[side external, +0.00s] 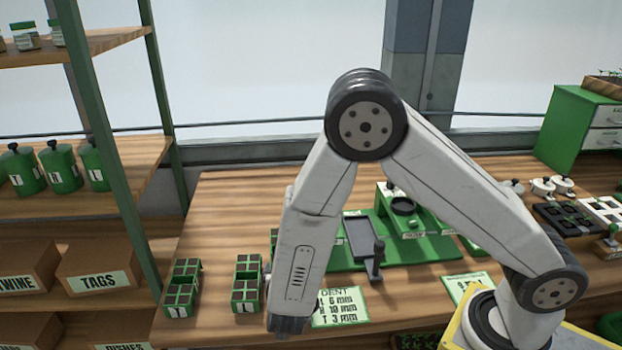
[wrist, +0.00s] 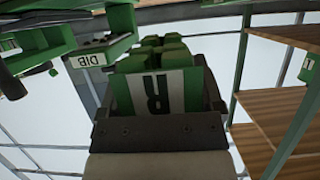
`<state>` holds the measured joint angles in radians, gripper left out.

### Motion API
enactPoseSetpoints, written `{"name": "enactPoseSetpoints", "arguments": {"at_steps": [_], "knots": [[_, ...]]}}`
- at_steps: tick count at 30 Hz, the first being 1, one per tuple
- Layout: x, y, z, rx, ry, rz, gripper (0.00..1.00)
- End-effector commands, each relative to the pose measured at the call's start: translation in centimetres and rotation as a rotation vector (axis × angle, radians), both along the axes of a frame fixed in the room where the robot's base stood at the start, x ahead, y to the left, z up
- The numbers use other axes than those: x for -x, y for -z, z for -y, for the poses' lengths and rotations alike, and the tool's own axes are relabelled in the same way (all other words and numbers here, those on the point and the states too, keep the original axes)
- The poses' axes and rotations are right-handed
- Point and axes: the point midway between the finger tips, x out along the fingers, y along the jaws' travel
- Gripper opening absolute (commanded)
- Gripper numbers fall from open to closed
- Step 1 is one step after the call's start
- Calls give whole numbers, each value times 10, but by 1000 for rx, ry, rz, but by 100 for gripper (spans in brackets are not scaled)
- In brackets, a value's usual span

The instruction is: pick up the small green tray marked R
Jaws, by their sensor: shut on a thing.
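The small green tray marked R (wrist: 124,92) fills the middle of the wrist view. Its white label shows the R upside down in the picture, and its green cell blocks show behind the label. My gripper (wrist: 160,130) is shut on this tray at the label end.
Two small green trays stand on the bench (side external: 215,220), one at the left (side external: 182,288) and one nearer my gripper (side external: 246,283). A green station (side external: 405,250) with a lever stands behind my arm. A shelf rack (side external: 118,150) rises at the left.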

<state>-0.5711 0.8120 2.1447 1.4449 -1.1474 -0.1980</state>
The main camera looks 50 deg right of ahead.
Motion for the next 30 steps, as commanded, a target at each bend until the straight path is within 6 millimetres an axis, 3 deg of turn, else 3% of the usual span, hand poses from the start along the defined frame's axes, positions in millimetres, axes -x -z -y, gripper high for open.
{"name": "enactPoseSetpoints", "arguments": {"at_steps": [9, 30], "knots": [[0, -25, 0, -1, 1, 2, 17], [0, -28, 0, 1, 1, 0, 17]]}}
